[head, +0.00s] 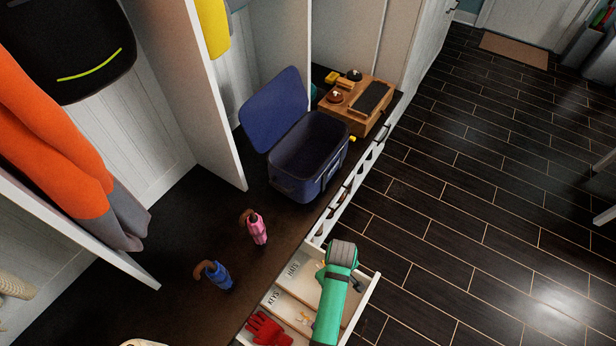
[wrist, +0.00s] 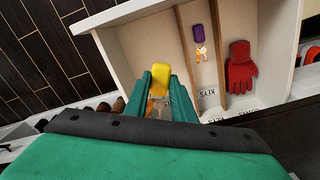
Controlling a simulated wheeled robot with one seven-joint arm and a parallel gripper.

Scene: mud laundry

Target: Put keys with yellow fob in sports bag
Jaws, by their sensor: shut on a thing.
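The keys with the yellow fob (wrist: 160,78) are between the green fingers of my gripper (wrist: 162,84) in the wrist view. The gripper is shut on the fob, and the metal keys hang partly hidden between the fingers. They are over the left compartment of the open drawer (wrist: 130,48); I cannot tell whether they touch its floor. In the head view my green arm (head: 335,290) reaches over the drawer and hides the keys. The sports bag (head: 320,180), dark blue with its lid raised, stands open on the dark bench further back.
Keys with a purple fob (wrist: 199,40) and a red glove (wrist: 240,68) lie in other drawer compartments. Upright partitions divide the bench.

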